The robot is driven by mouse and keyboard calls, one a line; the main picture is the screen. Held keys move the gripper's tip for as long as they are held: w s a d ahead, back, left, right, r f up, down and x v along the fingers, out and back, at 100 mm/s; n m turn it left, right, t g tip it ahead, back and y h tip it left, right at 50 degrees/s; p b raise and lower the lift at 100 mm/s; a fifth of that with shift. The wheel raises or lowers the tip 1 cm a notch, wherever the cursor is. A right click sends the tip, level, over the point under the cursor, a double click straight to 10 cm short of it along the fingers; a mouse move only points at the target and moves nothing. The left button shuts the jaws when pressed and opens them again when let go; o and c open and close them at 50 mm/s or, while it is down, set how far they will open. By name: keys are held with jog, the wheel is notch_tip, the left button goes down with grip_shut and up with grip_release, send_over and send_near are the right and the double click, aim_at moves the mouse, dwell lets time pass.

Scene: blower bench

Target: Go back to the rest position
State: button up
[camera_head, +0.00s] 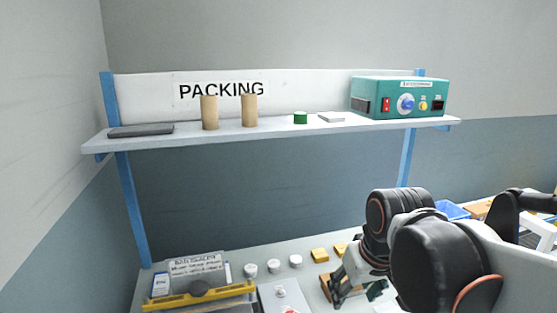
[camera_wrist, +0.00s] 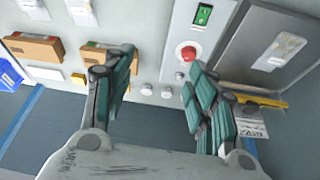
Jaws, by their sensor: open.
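My gripper (camera_wrist: 160,65) is open in the wrist view, with its two teal-padded fingers spread wide. Nothing is held between them; bare bench and small white knobs show in the gap. In the head view my gripper (camera_head: 345,287) is low over the bench, right of centre, partly hidden by my own arm. It overlaps a brown block (camera_head: 325,282) there, and I cannot tell if they touch. In the wrist view one brown block (camera_wrist: 98,56) lies partly behind the left finger, and another (camera_wrist: 33,48) lies further left.
A control box (camera_wrist: 192,35) with a red button and green switch stands near the right finger. The shelf (camera_head: 270,131) above holds two tan cylinders (camera_head: 249,110) and a teal device (camera_head: 399,98). A blue bin (camera_head: 452,210) is at right.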

jog(key=s+d+f+m+t, duration=0.1)
jog(key=s+d+m+t, duration=0.1)
jog(key=s+d, duration=0.3)
jog(key=s+t, duration=0.1)
jog(key=s, duration=0.3)
jog(key=shift+f+h, duration=0.15)
jog(key=shift+h, duration=0.15)
dwell(1.4)
